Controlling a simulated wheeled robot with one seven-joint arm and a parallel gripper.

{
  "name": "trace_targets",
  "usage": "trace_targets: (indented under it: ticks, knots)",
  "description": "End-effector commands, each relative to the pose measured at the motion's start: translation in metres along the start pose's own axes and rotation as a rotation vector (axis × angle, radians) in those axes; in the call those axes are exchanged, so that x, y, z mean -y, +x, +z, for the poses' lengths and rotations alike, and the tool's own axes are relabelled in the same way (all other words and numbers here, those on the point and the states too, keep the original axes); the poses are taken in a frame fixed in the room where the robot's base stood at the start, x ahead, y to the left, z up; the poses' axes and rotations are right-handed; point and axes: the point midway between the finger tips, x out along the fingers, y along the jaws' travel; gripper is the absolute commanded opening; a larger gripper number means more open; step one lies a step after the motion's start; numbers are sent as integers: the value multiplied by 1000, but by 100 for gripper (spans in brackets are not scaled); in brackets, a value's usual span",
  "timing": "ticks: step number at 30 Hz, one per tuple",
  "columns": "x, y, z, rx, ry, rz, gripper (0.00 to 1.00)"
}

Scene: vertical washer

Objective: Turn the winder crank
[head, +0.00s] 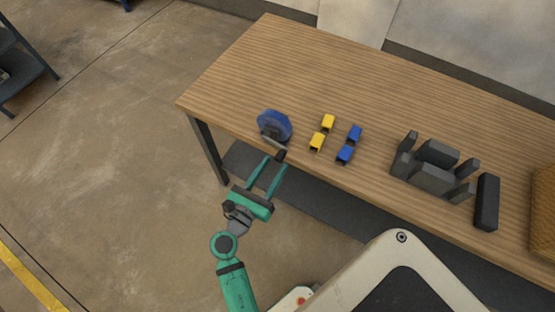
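The winder (273,125) is a blue disc on a dark mount at the front left part of the wooden table (300,65). Its crank (280,153) is a grey arm with a dark knob, pointing toward the table's front edge. My gripper (272,164) is green, with two long fingers spread apart. The fingertips are close to the crank's knob, just below it in the picture. I cannot tell whether a finger touches the knob. The gripper appears to hold nothing.
A dark grey fixture (433,168), a black upright block (486,202) and a woven box (543,215) stand farther right. The table's back left is clear.

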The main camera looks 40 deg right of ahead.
Motion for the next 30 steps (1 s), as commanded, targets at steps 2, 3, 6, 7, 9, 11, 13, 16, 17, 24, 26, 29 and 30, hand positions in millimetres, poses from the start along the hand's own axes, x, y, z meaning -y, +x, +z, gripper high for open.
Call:
trace_targets:
  ticks: [2, 3, 6, 7, 9, 11, 13, 16, 17, 24, 26, 29, 30]
  knots:
    - [1, 13, 1, 2, 1, -3, 40]
    - [1, 18, 0, 1, 2, -3, 40]
    - [0, 27, 0, 1, 0, -1, 40]
    - [0, 29, 0, 1, 0, -1, 40]
    - [0, 33, 0, 0, 1, -1, 40]
    - [0, 34, 0, 0, 2, 0, 40]
    - [0, 35, 0, 0, 2, 1, 40]
    - [0, 35, 0, 0, 2, 1, 40]
    - [0, 35, 0, 0, 2, 1, 40]
    - [0, 35, 0, 0, 2, 1, 0]
    - [0, 35, 0, 0, 2, 1, 0]
    - [0, 35, 0, 0, 1, 1, 0]
    - [1, 35, 0, 0, -1, 0, 0]
